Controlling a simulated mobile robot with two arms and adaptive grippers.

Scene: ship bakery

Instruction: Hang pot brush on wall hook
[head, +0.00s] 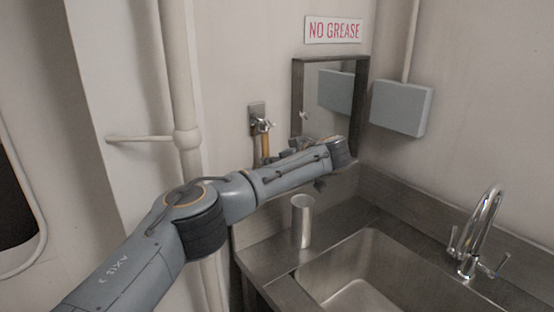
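A metal wall hook on a dark backing plate (256,112) is fixed to the wall left of the mirror. An upright orange-brown handle (265,146), which looks like the pot brush's, is just below the hook. Its top end is close to the hook; I cannot tell whether it hangs on it. Its lower part and any bristles are hidden behind my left forearm. My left gripper (291,148) is beside the handle, partly hidden behind the forearm and wrist. Its fingers are too small and covered to show whether they grip the handle. My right gripper is not in view.
A steel sink (365,262) with a chrome tap (484,232) is at the right. A metal cup (302,221) stands on the counter under my forearm. A framed mirror (300,95), a grey box (402,107) and a NO GREASE sign (333,29) are on the walls. A vertical pipe (181,85) stands left of the hook.

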